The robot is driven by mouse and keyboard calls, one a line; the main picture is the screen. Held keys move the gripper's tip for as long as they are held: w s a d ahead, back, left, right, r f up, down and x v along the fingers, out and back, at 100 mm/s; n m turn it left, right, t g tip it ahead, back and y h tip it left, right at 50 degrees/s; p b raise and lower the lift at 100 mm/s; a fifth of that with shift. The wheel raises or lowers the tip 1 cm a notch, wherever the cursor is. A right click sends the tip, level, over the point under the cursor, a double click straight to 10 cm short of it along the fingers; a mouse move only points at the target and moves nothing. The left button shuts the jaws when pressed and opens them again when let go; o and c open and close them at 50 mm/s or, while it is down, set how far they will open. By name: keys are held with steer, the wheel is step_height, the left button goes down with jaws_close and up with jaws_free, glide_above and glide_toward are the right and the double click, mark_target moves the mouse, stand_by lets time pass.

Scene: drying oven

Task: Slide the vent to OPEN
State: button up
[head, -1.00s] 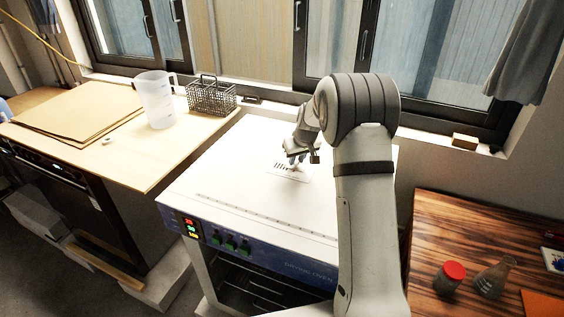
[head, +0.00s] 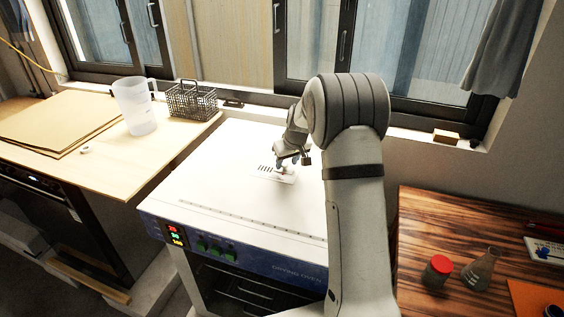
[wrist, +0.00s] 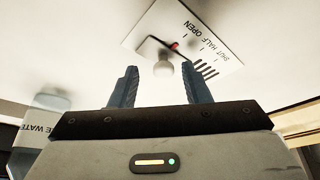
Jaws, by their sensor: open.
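The vent plate (head: 265,170) lies on top of the white drying oven (head: 235,200). In the wrist view the vent plate (wrist: 212,40) carries the words SHUT, HALF and OPEN, a dark slot and several black bars. A red pointer (wrist: 174,45) sits along the slot between its ends; I cannot tell exactly which mark it meets. My gripper (wrist: 159,70) is open, with one blue finger on each side of the knob in the picture. Contact cannot be seen. In the head view my gripper (head: 291,162) is at the plate.
A bench at left holds a clear jug (head: 135,106), a wire basket (head: 192,101) and brown sheets (head: 65,118). A wooden table at right holds a red-capped jar (head: 437,272) and a flask (head: 481,270). The oven top around the plate is clear.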

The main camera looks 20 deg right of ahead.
steer(key=b+v, duration=0.1)
steer(key=v, duration=0.6)
steer(key=shift+r, duration=0.35)
steer(key=shift+s, duration=0.15)
steer(key=s+a+r+m, duration=0.1)
steer(key=s+a+r, duration=0.2)
steer(key=s, duration=0.6)
steer(key=s+a+r, duration=0.2)
steer(key=s+r, duration=0.1)
steer(key=s, duration=0.5)
steer(key=s+a+f+m+g, duration=0.1)
steer(key=s+a+f, duration=0.2)
steer(key=s, duration=1.7)
steer(key=shift+s+f+g+h, duration=0.2)
steer(key=shift+s+g+h, duration=0.1)
steer(key=shift+s+h, duration=0.1)
steer(key=shift+c, duration=0.7)
